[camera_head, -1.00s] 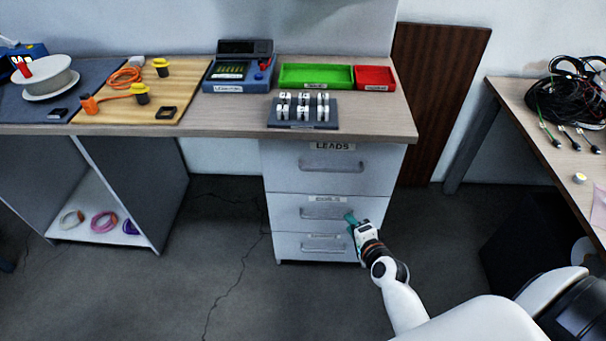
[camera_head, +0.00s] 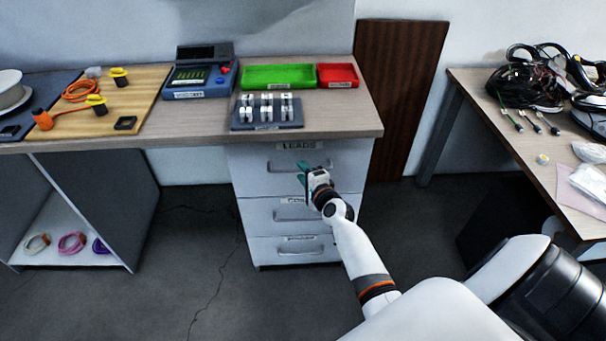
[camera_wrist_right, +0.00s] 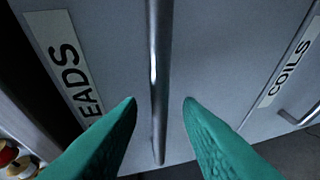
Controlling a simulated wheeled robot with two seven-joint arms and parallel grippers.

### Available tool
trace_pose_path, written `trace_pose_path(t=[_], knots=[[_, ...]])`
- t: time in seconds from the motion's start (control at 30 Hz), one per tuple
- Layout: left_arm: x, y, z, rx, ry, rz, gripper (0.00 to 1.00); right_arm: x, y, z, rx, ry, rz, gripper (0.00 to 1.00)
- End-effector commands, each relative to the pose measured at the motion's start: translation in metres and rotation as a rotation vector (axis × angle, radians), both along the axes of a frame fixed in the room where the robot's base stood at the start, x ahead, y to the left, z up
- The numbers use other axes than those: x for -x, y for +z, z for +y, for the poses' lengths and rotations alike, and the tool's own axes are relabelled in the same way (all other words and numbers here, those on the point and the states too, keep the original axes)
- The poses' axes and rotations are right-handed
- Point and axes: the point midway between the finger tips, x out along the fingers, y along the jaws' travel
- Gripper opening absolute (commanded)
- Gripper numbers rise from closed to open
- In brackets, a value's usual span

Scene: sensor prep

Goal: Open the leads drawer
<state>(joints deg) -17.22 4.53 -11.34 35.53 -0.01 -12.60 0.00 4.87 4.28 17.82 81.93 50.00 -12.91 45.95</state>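The leads drawer (camera_head: 252,182) is the top drawer of a grey cabinet under the workbench. Its front looks flush, so it appears shut. Its handle (camera_wrist_right: 159,60) is a metal bar, and the LEADS label (camera_wrist_right: 68,65) shows beside it in the right wrist view. My right gripper (camera_head: 303,173) is in front of this drawer at the handle. In the right wrist view its teal fingers (camera_wrist_right: 160,102) are open, one on each side of the bar, with gaps on both sides. I see no contact. My left gripper is out of view.
The coils drawer (camera_head: 255,214) and a third drawer (camera_head: 265,250) sit below. The workbench top (camera_head: 350,118) overhangs the cabinet and carries trays, a meter and small parts. Another table (camera_head: 497,115) stands at the right. The floor before the cabinet is clear.

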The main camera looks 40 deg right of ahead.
Motion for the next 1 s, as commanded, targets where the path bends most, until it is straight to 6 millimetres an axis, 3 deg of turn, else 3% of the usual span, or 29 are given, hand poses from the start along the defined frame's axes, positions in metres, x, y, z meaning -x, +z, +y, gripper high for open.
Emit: trace_pose_path(t=[0.37,0.57,1.0], knots=[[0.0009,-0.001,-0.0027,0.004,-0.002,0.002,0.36,-0.0053,-0.0008,-0.0009,0.001,0.0,0.0,0.31],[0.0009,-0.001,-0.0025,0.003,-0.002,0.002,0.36,-0.0051,-0.0009,-0.0009,0.001,0.0,0.0,0.0],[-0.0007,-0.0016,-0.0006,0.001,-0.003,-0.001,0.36,-0.0062,-0.0016,-0.0017,0.001,0.0,0.001,0.0]])
